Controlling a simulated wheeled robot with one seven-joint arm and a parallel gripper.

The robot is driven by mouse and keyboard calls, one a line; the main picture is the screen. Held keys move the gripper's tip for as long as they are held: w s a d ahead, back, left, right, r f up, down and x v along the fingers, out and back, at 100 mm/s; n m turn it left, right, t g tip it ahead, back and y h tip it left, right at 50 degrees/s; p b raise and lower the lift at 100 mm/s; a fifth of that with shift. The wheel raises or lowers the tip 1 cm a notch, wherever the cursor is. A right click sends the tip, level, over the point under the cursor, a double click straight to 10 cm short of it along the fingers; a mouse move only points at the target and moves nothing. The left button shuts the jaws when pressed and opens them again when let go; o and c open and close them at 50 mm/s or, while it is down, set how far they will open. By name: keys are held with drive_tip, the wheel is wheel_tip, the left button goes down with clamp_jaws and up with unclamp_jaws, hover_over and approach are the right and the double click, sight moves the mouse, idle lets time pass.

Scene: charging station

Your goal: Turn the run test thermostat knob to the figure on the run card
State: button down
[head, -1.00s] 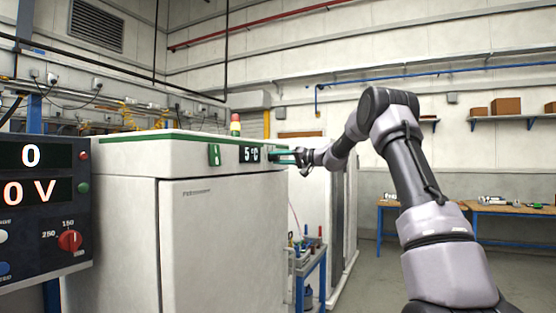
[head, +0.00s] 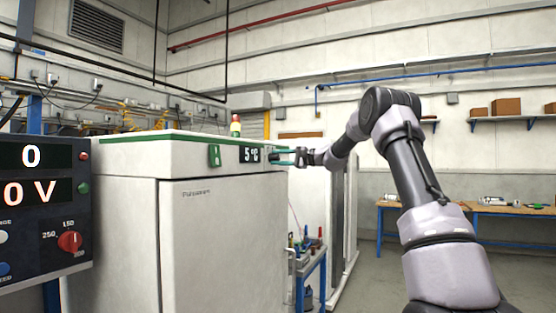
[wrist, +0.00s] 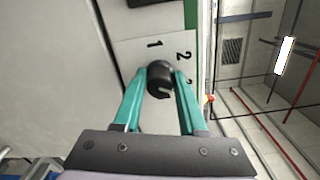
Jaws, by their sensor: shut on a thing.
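The thermostat knob (wrist: 160,78) is a dark round knob on the pale front panel of the white cabinet (head: 235,240). In the wrist view the figures 1 and 2 show above it, with another figure partly hidden at the right finger. My gripper (wrist: 161,82) is shut on the knob, one teal finger on each side. In the head view my gripper (head: 283,157) is at the panel's right end, and it hides the knob. The cabinet's display (head: 250,155) reads 5 °C. A green card-like tag (head: 214,155) is left of the display; its writing is too small to read.
A dark control panel (head: 45,200) with displays, buttons and a red knob stands at the left. A blue-framed bench (head: 312,265) with small items is right of the cabinet. Open floor lies at the right, before another workbench (head: 510,212).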

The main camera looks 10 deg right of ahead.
drive_tip(key=m, duration=0.6)
drive_tip(key=shift+w+d+m, duration=0.1)
drive_tip(key=shift+m, duration=0.2)
drive_tip(key=m, duration=0.5)
drive_tip(key=shift+m, duration=0.4)
drive_tip(key=shift+c, duration=2.3)
unclamp_jaws()
drive_tip(key=shift+d, duration=0.1)
drive_tip(key=v, duration=1)
drive_tip(key=shift+s+d, duration=0.2)
drive_tip(key=shift+d, duration=0.1)
